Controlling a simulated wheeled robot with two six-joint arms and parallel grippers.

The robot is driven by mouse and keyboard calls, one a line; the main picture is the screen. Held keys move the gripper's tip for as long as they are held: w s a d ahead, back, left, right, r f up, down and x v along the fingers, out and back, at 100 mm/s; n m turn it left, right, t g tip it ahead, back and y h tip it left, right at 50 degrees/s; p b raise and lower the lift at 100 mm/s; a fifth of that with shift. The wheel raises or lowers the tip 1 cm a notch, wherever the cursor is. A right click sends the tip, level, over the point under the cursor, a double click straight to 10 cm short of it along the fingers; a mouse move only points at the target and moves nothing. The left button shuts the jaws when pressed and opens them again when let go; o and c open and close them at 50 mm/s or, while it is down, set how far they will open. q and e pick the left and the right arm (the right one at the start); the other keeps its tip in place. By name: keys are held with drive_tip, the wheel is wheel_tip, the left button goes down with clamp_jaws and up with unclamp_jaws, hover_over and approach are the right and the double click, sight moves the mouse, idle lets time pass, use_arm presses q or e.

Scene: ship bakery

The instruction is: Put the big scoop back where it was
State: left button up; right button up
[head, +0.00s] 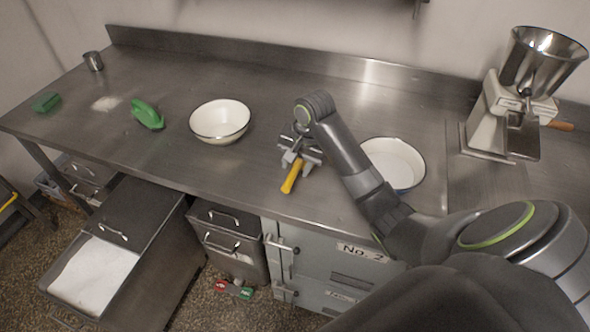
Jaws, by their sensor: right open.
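A green scoop-like object (147,114) lies on the steel counter left of the middle, and a smaller green object (46,101) lies near the counter's left end. A yellow-handled tool (292,178) lies at my right gripper (298,157); its far end is hidden by the gripper. I cannot tell whether that tool is a scoop. My right gripper is open, low over the counter around the tool's upper part; contact is unclear. My left gripper is not in view.
A white bowl (220,120) stands left of my right arm; another (395,163) is partly behind it. A grain mill (513,100) stands right, a metal cup (93,61) far left. Below, an open bin (60,268) holds white powder. Red and green items (233,289) lie on the floor.

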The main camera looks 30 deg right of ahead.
drive_tip(key=v, duration=0.2)
drive_tip(key=shift+r, duration=0.25)
drive_tip(key=p+v, duration=0.6)
drive_tip(key=v, duration=0.1)
